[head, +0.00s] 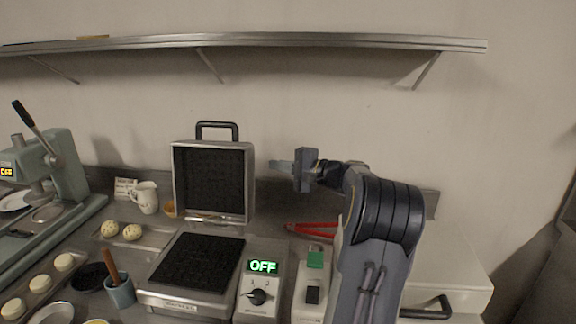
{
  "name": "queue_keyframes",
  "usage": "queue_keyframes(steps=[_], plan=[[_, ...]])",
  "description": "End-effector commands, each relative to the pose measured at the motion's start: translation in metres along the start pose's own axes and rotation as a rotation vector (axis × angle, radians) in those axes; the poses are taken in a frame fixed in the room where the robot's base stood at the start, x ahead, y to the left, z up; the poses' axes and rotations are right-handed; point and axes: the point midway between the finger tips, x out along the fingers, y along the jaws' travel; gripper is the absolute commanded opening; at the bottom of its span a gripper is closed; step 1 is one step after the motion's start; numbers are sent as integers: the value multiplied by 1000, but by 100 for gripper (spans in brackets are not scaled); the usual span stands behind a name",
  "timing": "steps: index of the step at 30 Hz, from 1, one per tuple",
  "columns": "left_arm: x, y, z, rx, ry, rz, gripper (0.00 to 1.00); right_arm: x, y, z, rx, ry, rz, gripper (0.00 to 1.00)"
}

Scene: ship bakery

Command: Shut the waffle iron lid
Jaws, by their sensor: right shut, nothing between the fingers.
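The waffle iron (195,262) stands on the counter with its lid (213,181) raised, about upright. The lid's dark plate faces me, and a black handle (217,125) sits on its top edge. The control box beside the base has a green OFF display (263,267) and a black knob. My right gripper (280,166) is shut and empty, just to the right of the lid at upper-middle height, pointing left. A narrow gap seems to show between fingertips and lid. My left gripper is not in view.
A metal shelf (250,41) runs along the wall above. Left of the iron are a white jug (145,197), dough balls (121,231) and a blue-grey pot (120,291). A press (62,165) stands far left.

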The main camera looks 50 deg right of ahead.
Motion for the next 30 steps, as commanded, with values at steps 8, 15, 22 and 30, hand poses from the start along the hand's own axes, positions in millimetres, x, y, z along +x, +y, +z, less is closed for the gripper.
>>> queue_keyframes(steps=[8, 15, 22, 30], plan=[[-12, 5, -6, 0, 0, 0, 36, 42, -3, 11, 0, 1, 0, 0], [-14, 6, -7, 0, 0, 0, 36, 33, 0, 35, 2, 0, 1, 0], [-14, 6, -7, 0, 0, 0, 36, 32, 0, 38, 0, 0, 0, 0], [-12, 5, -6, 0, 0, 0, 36, 32, 1, 38, -5, 0, -1, 0]])
